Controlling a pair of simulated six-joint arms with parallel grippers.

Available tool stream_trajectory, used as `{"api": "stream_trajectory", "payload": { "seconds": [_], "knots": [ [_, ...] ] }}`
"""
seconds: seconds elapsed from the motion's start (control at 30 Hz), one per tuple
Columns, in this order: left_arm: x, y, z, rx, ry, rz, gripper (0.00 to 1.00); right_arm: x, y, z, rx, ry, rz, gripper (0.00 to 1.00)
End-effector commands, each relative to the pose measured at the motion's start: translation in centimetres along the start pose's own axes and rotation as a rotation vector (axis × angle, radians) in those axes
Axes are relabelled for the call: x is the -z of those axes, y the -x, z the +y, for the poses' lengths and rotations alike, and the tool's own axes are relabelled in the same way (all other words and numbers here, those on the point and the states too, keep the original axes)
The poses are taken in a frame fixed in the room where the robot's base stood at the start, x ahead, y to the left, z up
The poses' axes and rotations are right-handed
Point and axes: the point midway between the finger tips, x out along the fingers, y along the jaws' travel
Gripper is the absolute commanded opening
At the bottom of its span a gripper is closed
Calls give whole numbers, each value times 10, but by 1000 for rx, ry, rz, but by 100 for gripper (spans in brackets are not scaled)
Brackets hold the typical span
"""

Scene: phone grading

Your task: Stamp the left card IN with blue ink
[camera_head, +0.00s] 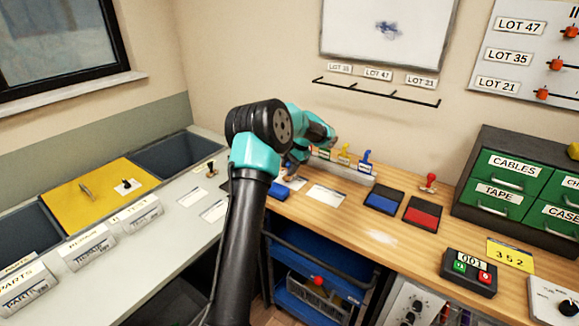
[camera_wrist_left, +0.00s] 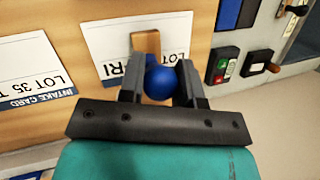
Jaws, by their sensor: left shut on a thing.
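My left gripper (camera_head: 291,172) is over the wooden counter at the cards. In the left wrist view my left gripper (camera_wrist_left: 158,72) is shut on a stamp with a round blue knob (camera_wrist_left: 160,83) and a wooden block (camera_wrist_left: 146,42). The block overlaps a white card (camera_wrist_left: 110,44); I cannot tell whether it touches it. Another card (camera_wrist_left: 32,62), printed LOT 35, lies to the left in that view. In the head view one card (camera_head: 293,182) is partly behind my gripper, and another card (camera_head: 326,195) lies to its right. A blue ink pad (camera_head: 383,203) lies farther right. My right gripper is out of view.
A red ink pad (camera_head: 422,213) and a red-handled stamp (camera_head: 430,182) are right of the blue pad. A rack (camera_head: 352,173) with yellow and blue stamps stands behind the cards. Green drawers (camera_head: 498,171) and a button box (camera_head: 469,272) are at the right.

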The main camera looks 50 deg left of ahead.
Motion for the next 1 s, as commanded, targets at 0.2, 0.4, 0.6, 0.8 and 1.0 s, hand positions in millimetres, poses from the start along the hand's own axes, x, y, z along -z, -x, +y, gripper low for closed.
{"api": "stream_trajectory", "payload": {
  "seconds": [0.2, 0.4, 0.6, 0.8, 1.0],
  "knots": [
    [1, -2, 0, 0, 0, 0, 16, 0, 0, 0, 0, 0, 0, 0],
    [1, -4, 1, 0, 0, 0, 16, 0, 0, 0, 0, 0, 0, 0],
    [2, -6, 1, 0, 0, 0, 16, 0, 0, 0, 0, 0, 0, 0],
    [2, -7, 2, 0, 0, 0, 16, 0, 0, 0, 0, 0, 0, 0],
    [2, -8, 2, 0, 0, -1, 16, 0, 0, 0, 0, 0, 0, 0]
  ]
}}
